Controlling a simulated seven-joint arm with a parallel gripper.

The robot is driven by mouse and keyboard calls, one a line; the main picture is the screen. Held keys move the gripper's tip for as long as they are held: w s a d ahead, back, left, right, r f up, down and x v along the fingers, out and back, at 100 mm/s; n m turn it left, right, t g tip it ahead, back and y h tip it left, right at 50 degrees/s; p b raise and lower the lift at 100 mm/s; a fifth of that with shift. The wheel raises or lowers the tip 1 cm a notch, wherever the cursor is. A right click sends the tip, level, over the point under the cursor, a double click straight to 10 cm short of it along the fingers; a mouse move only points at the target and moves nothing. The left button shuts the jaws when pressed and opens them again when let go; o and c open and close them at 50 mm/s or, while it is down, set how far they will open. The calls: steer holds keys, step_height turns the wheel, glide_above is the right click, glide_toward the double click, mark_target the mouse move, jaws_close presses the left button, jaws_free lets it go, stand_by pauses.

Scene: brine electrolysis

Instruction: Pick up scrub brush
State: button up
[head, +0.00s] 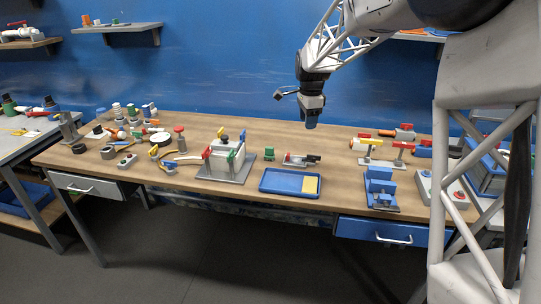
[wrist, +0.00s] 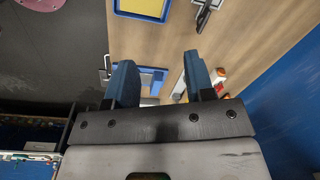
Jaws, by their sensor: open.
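I cannot make out the scrub brush for certain in either view; the small tools on the bench are too small to tell apart. My gripper (head: 311,122) hangs above the back of the bench, well clear of the objects. In the wrist view its two blue fingers (wrist: 160,72) are spread apart with nothing held between them. A blue tray (head: 280,188) with a yellow pad (head: 310,185) lies near the front edge; its rim also shows at the top of the wrist view (wrist: 127,15).
A grey fixture (head: 226,160) with coloured handles stands left of the tray.

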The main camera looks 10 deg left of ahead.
mark_target(269, 148)
steer(key=w+a+f+m, duration=0.1)
steer(key=w+a+f, duration=0.3)
steer(key=a, duration=0.1)
steer(key=w+a+f+m, duration=0.2)
steer(key=w+a+f, duration=0.2)
steer(key=a+f, duration=0.1)
steer(key=w+a+f+m, duration=0.1)
steer(key=w+a+f, duration=0.3)
steer(key=w+a, duration=0.1)
steer(key=shift+a+f+m+g, duration=0.15)
steer(key=shift+m+g, duration=0.25)
steer(key=shift+f, duration=0.1)
steer(key=shift+f, duration=1.25)
steer(key=shift+a+f, duration=0.15)
steer(key=shift+f, duration=2.45)
jaws_close()
